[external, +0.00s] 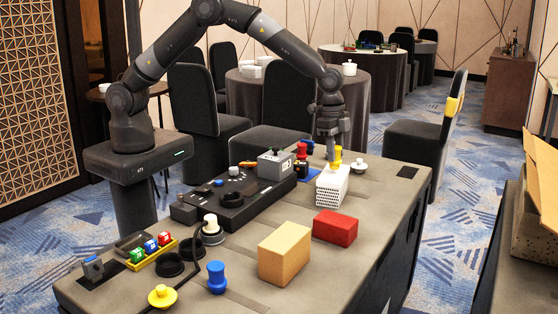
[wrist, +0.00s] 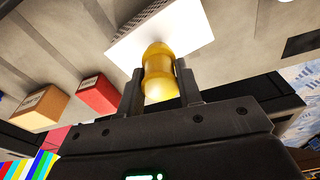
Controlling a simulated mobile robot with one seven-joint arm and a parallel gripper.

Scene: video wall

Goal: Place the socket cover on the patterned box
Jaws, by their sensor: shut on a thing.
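My gripper (external: 335,150) is shut on a yellow rounded piece, which I take to be the socket cover (external: 337,163). In the wrist view, the yellow piece (wrist: 158,75) sits upright between the two fingers (wrist: 158,88). The patterned box (external: 332,190) is white with a dark dotted pattern on its side and a plain white top. The yellow piece is over the top of this box, at or very close to it. Whether it touches the top I cannot tell. In the wrist view, the white top (wrist: 190,30) shows behind the piece.
A red box (external: 335,228) and a tan box (external: 285,254) stand nearer the front. A black panel (external: 240,197) with a grey block (external: 277,165) lies to the left. A white knobbed lid (external: 360,167) is just right of the patterned box. Another yellow knob (external: 163,296) is at front left.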

